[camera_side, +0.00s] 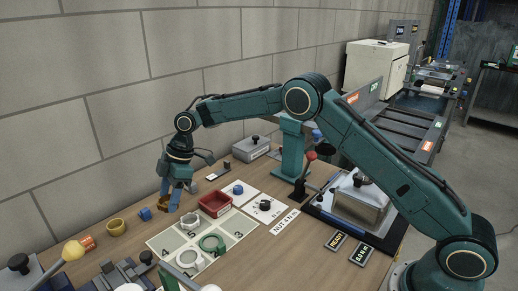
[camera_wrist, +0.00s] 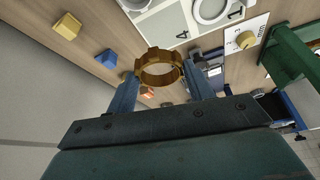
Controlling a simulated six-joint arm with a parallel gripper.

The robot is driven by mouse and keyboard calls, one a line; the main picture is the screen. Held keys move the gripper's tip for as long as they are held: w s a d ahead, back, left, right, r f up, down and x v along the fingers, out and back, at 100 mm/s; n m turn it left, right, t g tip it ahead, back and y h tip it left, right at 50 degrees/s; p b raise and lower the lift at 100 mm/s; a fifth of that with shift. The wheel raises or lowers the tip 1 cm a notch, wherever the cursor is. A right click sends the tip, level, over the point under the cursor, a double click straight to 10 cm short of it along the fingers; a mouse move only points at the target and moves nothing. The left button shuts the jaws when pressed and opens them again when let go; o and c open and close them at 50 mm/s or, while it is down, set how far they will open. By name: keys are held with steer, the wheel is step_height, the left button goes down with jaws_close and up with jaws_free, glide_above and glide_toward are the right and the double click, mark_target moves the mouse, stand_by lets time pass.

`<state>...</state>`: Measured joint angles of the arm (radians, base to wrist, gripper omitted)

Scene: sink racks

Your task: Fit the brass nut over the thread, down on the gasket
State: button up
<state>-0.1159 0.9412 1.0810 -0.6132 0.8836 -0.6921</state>
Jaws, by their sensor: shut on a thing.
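The brass nut (camera_wrist: 158,68) is a notched ring between the two fingers of my gripper (camera_wrist: 161,77) in the wrist view; its open middle faces the camera. In the side view my gripper (camera_side: 172,198) hangs low at the left of the numbered white board, with the nut partly hidden by the fingers. A pale ring (camera_wrist: 211,9) also shows in the wrist view. I cannot tell which part is the thread or the gasket.
Cards with a blue knob (camera_side: 238,190) and a black knob (camera_side: 265,206) lie right. The wall is close behind.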

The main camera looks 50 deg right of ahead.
steer(key=s+d+m+t+h, duration=0.2)
steer(key=s+d+m, duration=0.55)
steer(key=d, duration=0.45)
steer(key=s+d+m+t+h, duration=0.1)
steer(key=s+d+m+h, duration=0.1)
steer(key=s+d+m, duration=0.85)
steer(key=s+d+r+n+g+y, duration=0.2)
steer(key=s+d+r+n, duration=0.3)
steer(key=s+d+n, duration=0.3)
steer(key=s+d+r+n+g+y, duration=0.2)
steer(key=s+d+r+n, duration=0.2)
steer(key=s+d+n, duration=0.3)
steer(key=shift+s+d+r+n, duration=0.4)
steer(key=shift+d+n, duration=2.5)
steer(key=shift+d, duration=1.85)
steer(key=shift+f, duration=0.15)
steer(key=shift+f, duration=2.05)
steer(key=shift+f, duration=1.35)
